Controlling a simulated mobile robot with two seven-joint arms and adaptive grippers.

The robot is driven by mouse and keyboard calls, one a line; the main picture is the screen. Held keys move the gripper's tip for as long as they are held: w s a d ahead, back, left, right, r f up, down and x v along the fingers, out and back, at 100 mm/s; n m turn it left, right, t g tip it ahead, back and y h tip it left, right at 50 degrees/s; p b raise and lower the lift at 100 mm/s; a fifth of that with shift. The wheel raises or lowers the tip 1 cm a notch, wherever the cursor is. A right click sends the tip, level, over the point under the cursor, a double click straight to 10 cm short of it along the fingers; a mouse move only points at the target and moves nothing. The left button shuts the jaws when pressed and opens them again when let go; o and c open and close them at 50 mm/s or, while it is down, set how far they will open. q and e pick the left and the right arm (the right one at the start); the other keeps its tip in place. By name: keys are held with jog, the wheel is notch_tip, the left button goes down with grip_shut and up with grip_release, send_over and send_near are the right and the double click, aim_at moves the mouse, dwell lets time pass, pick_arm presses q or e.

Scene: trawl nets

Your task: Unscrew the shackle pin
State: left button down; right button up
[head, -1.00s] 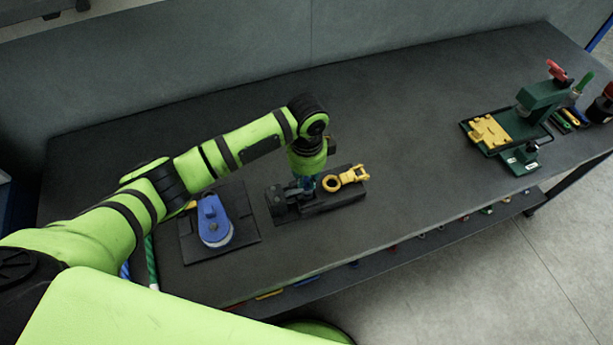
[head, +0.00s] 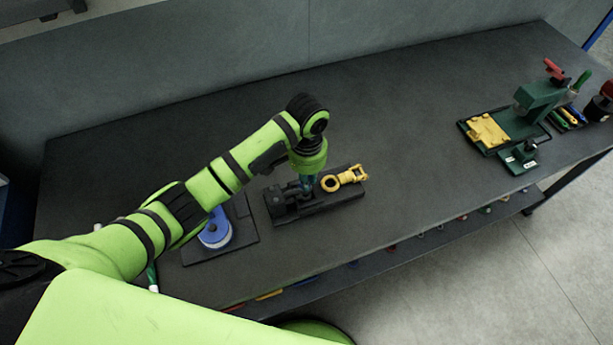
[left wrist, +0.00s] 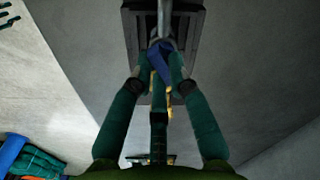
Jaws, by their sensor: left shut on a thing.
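My left gripper (head: 307,184) points down at the black fixture (head: 340,202) on the bench. In the left wrist view its green fingers (left wrist: 162,62) are closed on a small blue part, which I take to be the head of the shackle pin (left wrist: 160,64). A grey bar (left wrist: 164,14) of the shackle shows just beyond the fingertips. In the head view the dark shackle end is partly hidden by the gripper. A yellow ring-and-fork fitting (head: 344,179) lies on the fixture just right of the gripper. My right gripper is out of view.
A green press-like device (head: 533,110) with a yellow plate (head: 487,130) stands far right. The bench between it and the fixture is clear.

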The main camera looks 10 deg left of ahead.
pick_arm(q)
jog(key=n, duration=0.4)
jog(key=shift+s+f+n, duration=0.2)
jog(key=shift+f+n, duration=0.1)
jog(key=n, duration=0.4)
jog(key=shift+n, duration=0.3)
jog(key=n, duration=0.4)
jog(key=shift+w+n, duration=0.15)
jog(key=shift+n, duration=2.25)
jog(key=shift+a, duration=0.1)
jog(key=c, duration=1.2)
grip_release()
jog(key=shift+w, duration=0.25)
jog(key=shift+r, duration=0.1)
